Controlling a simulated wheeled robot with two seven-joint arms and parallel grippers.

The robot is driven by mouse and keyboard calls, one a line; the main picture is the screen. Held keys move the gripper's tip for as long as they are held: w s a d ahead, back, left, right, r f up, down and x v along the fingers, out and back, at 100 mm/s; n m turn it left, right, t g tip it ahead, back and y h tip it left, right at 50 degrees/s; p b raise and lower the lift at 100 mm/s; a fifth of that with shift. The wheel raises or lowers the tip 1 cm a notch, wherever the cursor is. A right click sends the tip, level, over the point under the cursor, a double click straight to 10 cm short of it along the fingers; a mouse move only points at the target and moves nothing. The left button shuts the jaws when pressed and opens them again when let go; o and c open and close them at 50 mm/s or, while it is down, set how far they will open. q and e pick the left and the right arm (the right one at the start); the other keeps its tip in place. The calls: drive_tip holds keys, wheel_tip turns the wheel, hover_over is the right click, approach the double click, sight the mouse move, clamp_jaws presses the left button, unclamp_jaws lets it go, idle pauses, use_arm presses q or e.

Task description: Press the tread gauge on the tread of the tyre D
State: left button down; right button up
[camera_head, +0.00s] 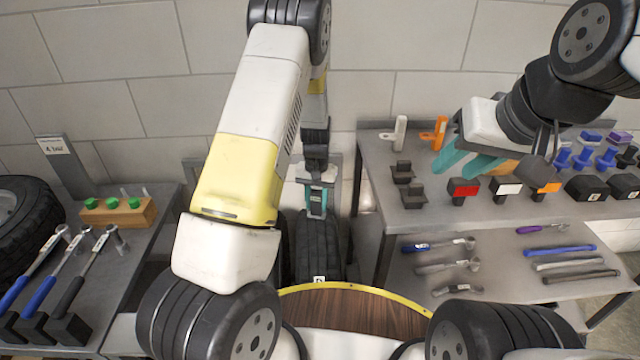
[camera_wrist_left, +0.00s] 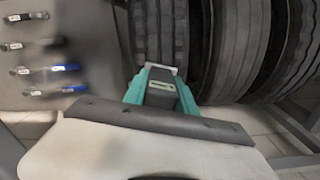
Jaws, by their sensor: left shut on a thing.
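My left gripper (camera_head: 318,205) is shut on the tread gauge, a small dark block with a pale crossbar. The gauge (camera_wrist_left: 161,88) sits between the teal fingers in the left wrist view. Its pale bar is at or very near the tread of a black tyre (camera_wrist_left: 159,32); I cannot tell whether it touches. In the head view this tyre (camera_head: 318,250) stands upright below the gripper, with a small white label whose letter is too small to read surely. My right gripper (camera_head: 466,164) is open above the right bench, with nothing seen between its teal fingers.
More tyres (camera_wrist_left: 237,50) stand close to the right in the left wrist view. The right bench (camera_head: 400,222) carries gauges, blocks and blue tools, with wrenches on its lower shelf (camera_head: 500,290). The left bench (camera_head: 125,262) holds ratchets and a wooden block (camera_head: 120,212).

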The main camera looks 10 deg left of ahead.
sight(317, 217)
use_arm(q)
drive_tip(key=shift+f, duration=2.7)
drive_tip(key=shift+s+f, duration=0.1)
drive_tip(key=shift+f, duration=0.6)
idle(0.3)
drive_tip(key=shift+r, duration=3.1)
